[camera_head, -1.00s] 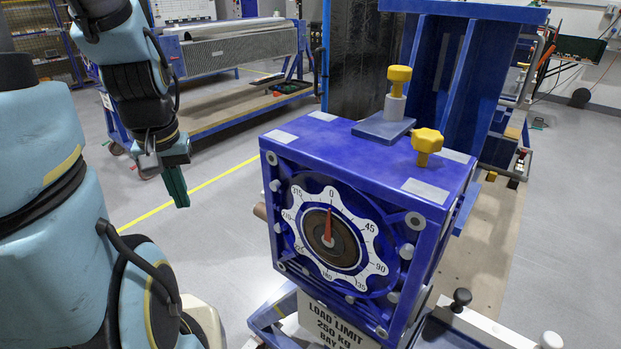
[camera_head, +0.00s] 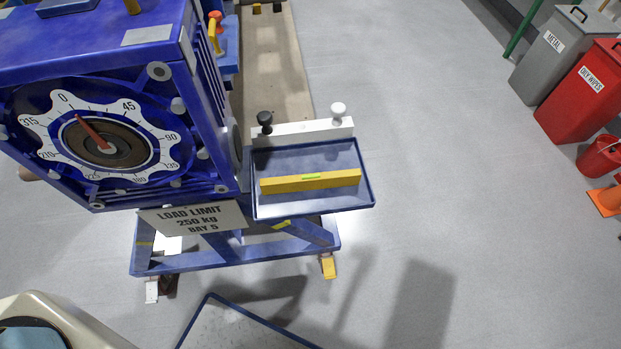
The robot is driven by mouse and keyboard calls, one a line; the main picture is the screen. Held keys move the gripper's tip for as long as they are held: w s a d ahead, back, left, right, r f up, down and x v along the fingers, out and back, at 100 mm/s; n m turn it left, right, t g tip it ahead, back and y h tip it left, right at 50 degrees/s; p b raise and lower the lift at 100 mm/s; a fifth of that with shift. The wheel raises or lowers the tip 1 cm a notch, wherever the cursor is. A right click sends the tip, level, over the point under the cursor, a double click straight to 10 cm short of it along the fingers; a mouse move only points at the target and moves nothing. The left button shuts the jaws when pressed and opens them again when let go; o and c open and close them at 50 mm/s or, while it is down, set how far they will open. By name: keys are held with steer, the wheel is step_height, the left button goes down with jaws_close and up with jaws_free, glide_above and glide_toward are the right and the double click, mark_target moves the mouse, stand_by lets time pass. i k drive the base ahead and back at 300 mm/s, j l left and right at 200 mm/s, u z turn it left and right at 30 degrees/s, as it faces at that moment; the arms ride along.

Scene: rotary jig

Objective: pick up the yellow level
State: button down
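The yellow level (camera_head: 311,181) is a bar with a small green vial at its middle. It lies flat in a shallow blue-rimmed tray (camera_head: 262,209) fixed to the right side of the blue jig (camera_head: 75,35), running roughly left to right along the tray's front part. My gripper is outside the current view, so its distance from the level and its opening cannot be seen.
A white bar (camera_head: 302,130) with a black knob (camera_head: 265,118) and a white knob (camera_head: 338,108) stands along the tray's back edge. A load limit sign (camera_head: 194,219) hangs at left. The floor right of the tray is clear up to the bins (camera_head: 587,95).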

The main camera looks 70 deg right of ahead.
mark_target(320, 180)
steer(key=k+l+z, duration=0.2)
steer(key=k+z, duration=0.3)
steer(key=k+l+z, duration=0.45)
steer(key=i+j, duration=0.05)
